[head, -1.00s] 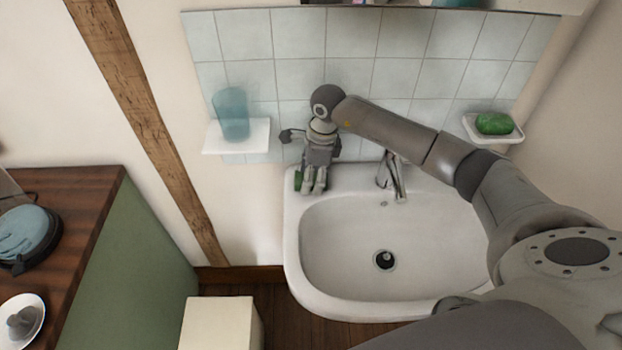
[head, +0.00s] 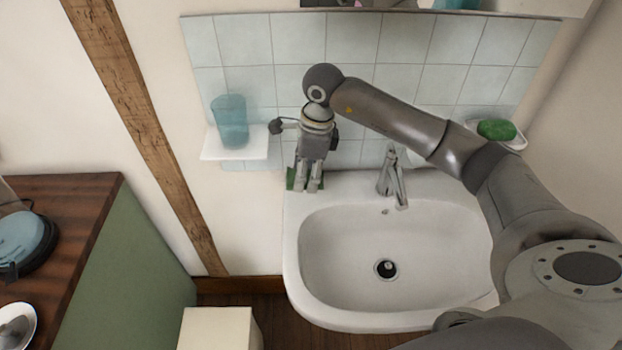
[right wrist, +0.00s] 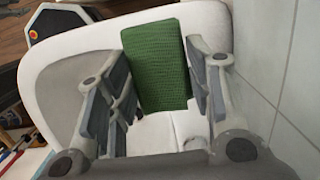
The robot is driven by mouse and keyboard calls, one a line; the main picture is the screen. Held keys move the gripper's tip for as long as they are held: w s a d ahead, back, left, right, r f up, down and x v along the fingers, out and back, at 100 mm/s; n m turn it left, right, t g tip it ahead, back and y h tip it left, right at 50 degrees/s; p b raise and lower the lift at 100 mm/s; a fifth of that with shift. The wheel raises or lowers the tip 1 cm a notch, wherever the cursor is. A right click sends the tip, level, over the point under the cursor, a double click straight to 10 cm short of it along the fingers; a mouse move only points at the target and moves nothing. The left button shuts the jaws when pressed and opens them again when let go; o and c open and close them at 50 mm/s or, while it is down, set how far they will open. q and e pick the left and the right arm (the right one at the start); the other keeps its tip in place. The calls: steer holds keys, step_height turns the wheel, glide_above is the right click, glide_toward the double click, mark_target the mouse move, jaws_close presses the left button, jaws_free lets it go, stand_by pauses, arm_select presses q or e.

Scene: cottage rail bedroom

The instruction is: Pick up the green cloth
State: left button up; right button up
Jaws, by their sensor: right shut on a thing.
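The green cloth (head: 291,178) is at the back left corner of the white sink, mostly hidden by my right gripper (head: 307,188) in the head view. In the right wrist view the cloth (right wrist: 156,60) is a folded, textured green rectangle on the white rim. My right gripper (right wrist: 161,80) points down over the corner, with its fingers on either side of the cloth and shut on it. Whether the cloth is clear of the rim cannot be told. My left gripper is not in view.
The sink (head: 330,240) has a tap (head: 394,180) to the gripper's right. A blue cup (head: 230,121) stands on a small white shelf (head: 222,150) at left. A green soap (head: 497,130) lies on a dish at right. The tiled wall (head: 405,95) is close behind.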

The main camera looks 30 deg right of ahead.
steer(key=s+a+r+b, duration=0.2)
steer(key=s+a+r, duration=0.4)
steer(key=a, duration=0.2)
steer(key=shift+s+a, duration=0.15)
steer(key=shift+s, duration=0.2)
